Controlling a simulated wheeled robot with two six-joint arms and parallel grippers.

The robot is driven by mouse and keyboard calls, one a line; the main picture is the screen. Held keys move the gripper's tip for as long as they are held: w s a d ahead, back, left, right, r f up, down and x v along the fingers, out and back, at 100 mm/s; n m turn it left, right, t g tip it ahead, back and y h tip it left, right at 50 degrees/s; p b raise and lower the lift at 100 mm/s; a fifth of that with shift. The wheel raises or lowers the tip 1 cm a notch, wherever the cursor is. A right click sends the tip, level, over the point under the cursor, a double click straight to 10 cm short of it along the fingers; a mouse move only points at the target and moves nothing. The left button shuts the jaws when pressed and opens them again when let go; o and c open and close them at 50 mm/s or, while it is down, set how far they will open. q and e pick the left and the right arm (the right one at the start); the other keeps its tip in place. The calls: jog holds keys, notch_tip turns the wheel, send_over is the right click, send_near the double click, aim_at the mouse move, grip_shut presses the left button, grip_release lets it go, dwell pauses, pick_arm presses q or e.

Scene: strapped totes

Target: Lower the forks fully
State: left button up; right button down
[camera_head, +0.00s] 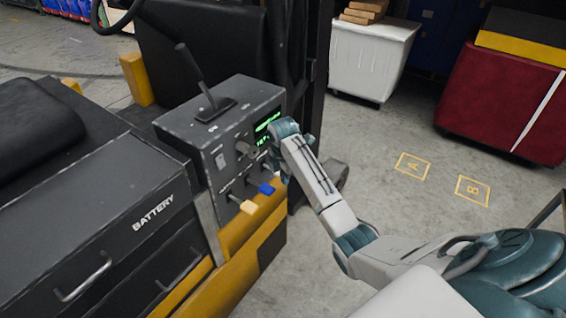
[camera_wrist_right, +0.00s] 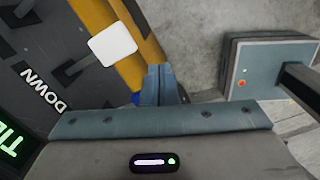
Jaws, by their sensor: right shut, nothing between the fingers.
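The forklift's grey control box (camera_head: 225,140) carries a green-lit display (camera_head: 266,122), and levers with a blue knob (camera_head: 266,189) and a cream knob (camera_head: 249,207) stick out low on its front. My right gripper (camera_wrist_right: 161,84) is shut and empty. In the wrist view the cream knob (camera_wrist_right: 113,44) is just left of its fingertips, apart from them; a bit of the blue knob (camera_wrist_right: 135,98) shows behind the fingers. The word DOWN (camera_wrist_right: 44,92) is printed on the panel. In the head view my right wrist hides part of the panel's right side. I cannot make out the forks.
A black lever (camera_head: 192,70) stands on top of the box. The battery housing (camera_head: 100,215) is at left. A white bin (camera_head: 370,60) and a dark red tote (camera_head: 505,105) stand behind on open floor marked A and B.

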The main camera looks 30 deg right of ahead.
jog(key=w+d+r+n, duration=0.1)
jog(key=w+r+n, duration=0.1)
jog(key=r, duration=0.4)
jog(key=w+d+r+n, duration=0.2)
jog(key=w+r, duration=0.1)
jog(key=r, duration=0.4)
jog(key=shift+w+n+y+p, duration=0.3)
jog(key=shift+n+p, duration=0.1)
jog(key=shift+f, duration=0.25)
notch_tip(320, 180, down, 13)
jog(key=shift+s+b, duration=0.1)
jog(key=shift+b, duration=0.25)
jog(key=shift+f, duration=0.4)
